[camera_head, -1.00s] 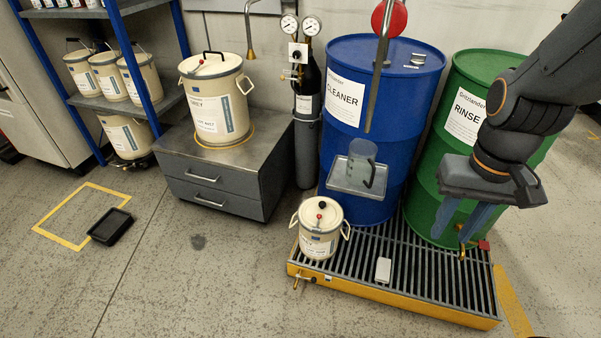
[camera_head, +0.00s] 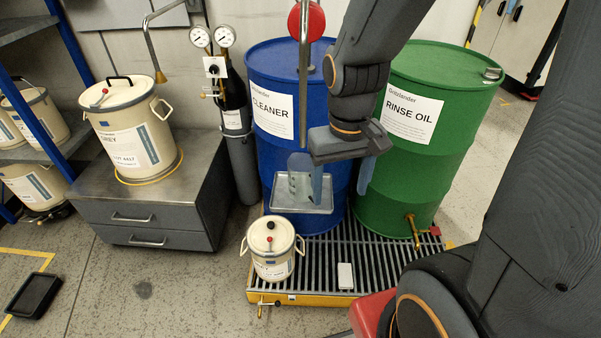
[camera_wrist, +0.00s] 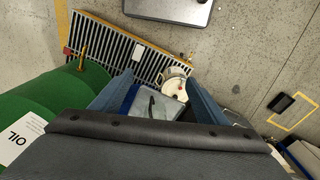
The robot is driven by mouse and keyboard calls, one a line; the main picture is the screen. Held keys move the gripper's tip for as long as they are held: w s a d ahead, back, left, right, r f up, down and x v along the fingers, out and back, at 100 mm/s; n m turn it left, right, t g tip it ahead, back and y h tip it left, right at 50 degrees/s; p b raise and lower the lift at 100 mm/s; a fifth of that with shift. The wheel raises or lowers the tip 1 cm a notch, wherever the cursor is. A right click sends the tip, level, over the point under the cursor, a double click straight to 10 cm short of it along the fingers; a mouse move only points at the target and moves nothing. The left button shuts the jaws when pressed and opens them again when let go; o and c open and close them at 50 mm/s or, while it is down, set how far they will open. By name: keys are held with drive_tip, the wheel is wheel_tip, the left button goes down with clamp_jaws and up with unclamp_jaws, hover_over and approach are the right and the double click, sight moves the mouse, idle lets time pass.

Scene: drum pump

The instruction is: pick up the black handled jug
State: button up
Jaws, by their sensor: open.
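The clear jug with a black handle stands on a small grey tray (camera_head: 318,207) in front of the blue drum (camera_head: 275,150). In the head view it is partly hidden behind my left finger. In the wrist view the jug (camera_wrist: 143,101) and its dark handle (camera_wrist: 151,106) show between my fingers, nearer the left one. My gripper (camera_head: 340,180) is open and empty, with its fingers pointing down in front of the blue drum. It also shows in the wrist view (camera_wrist: 160,78). I cannot tell whether a finger touches the jug.
A green drum (camera_head: 420,150) stands close on the right. A cream pail (camera_head: 272,255) and a white block (camera_head: 345,276) are on the grating (camera_head: 375,255) below. Open floor lies in front left.

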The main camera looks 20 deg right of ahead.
drive_tip(key=o, duration=0.5)
drive_tip(key=shift+n+t+h, duration=0.3)
drive_tip(key=shift+t, duration=0.1)
drive_tip(key=w, duration=0.2)
drive_tip(key=w+p, duration=0.1)
drive_tip(key=w, duration=0.1)
drive_tip(key=w+d+f, duration=0.1)
drive_tip(key=shift+w+d+f+p, duration=0.1)
drive_tip(key=shift+w+p, duration=0.25)
drive_tip(key=shift+w, duration=0.05)
drive_tip(key=shift+o, duration=0.2)
drive_tip(key=n+t+y+p, duration=0.2)
drive_tip(key=t+p, duration=0.1)
drive_tip(key=p, duration=0.3)
approach(304, 180)
drive_tip(key=w+f, duration=0.2)
drive_tip(key=w+d+f, duration=0.1)
drive_tip(key=w+f, duration=0.1)
drive_tip(key=f, duration=0.1)
drive_tip(key=shift+w+d, duration=0.1)
drive_tip(key=shift+d, duration=0.05)
drive_tip(key=shift+n, duration=0.3)
drive_tip(key=shift+a+p+x, duration=0.15)
drive_tip(key=shift+p+x, duration=0.15)
drive_tip(key=shift+x, duration=1.85)
drive_tip(key=shift+a+p+x, duration=0.15)
drive_tip(key=shift+p+x, duration=0.15)
drive_tip(key=shift+x, duration=1.8)
